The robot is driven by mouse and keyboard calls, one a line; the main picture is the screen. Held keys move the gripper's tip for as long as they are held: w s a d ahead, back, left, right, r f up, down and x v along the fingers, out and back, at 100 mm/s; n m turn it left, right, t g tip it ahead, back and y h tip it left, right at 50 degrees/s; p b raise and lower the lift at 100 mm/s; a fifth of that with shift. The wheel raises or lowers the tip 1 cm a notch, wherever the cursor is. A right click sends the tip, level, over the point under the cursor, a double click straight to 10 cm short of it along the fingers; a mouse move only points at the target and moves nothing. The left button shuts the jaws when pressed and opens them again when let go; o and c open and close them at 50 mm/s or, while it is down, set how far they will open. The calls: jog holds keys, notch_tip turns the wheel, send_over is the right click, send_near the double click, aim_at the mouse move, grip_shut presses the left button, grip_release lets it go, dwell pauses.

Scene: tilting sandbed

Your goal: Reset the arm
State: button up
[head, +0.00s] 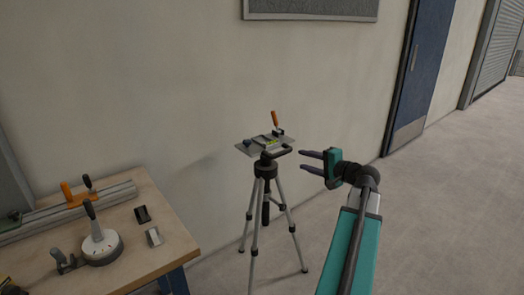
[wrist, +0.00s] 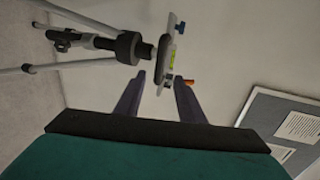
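My gripper (head: 306,162) is at the end of my teal arm, to the right of the tripod in the head view. Its two dark fingers stand apart with a gap between them and nothing held. In the wrist view the open fingers (wrist: 156,95) point toward the tripod head. The tripod (head: 264,195) stands upright on the floor near the wall. On its top is a flat plate (head: 250,146) with a small yellow-green level and an orange-handled clamp (head: 275,119). The plate also shows in the wrist view (wrist: 170,47). The fingertips appear apart from it.
A wooden workbench (head: 130,262) at the lower left carries a rail (head: 115,194), a white round dial device (head: 101,245) and two small blocks. A blue door (head: 422,75) is at the back right. The floor right of my arm is clear. A board (wrist: 285,120) hangs on the wall.

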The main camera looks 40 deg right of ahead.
jog(key=w+a+f+n+g+y+p, duration=0.1)
jog(key=w+a+f+n+g+y, duration=0.3)
jog(key=a+f, duration=0.85)
jog(key=w+a+f+n+g+y+p, duration=0.1)
jog(key=w+a+f+g, duration=0.35)
jog(key=a+f, duration=0.85)
jog(key=s+a+f+n+g+y+p, duration=0.1)
jog(key=s+a+f+n+g, duration=0.1)
jog(key=a+f, duration=0.55)
jog(key=s+a+f+n+g+p, duration=0.1)
jog(key=s+a+f+n+g, duration=0.1)
jog(key=a+f, duration=0.55)
jog(key=s+a+f+n+g+h, duration=0.1)
jog(key=s+a+f+n+g, duration=0.1)
jog(key=s, duration=0.6)
jog(key=s+a+f+n+g+h+p, duration=0.1)
jog(key=s+a+f+n+g+h, duration=0.1)
jog(key=s+a+f, duration=0.5)
jog(key=s+a+f+n+g+h+p, duration=0.1)
jog(key=s+a+f+n+g, duration=0.3)
jog(key=s, duration=0.6)
jog(key=shift+s+a+f+n+h, duration=0.25)
jog(key=shift+a+n+h, duration=0.25)
jog(key=shift+a+n, duration=0.55)
jog(key=shift+g, duration=0.25)
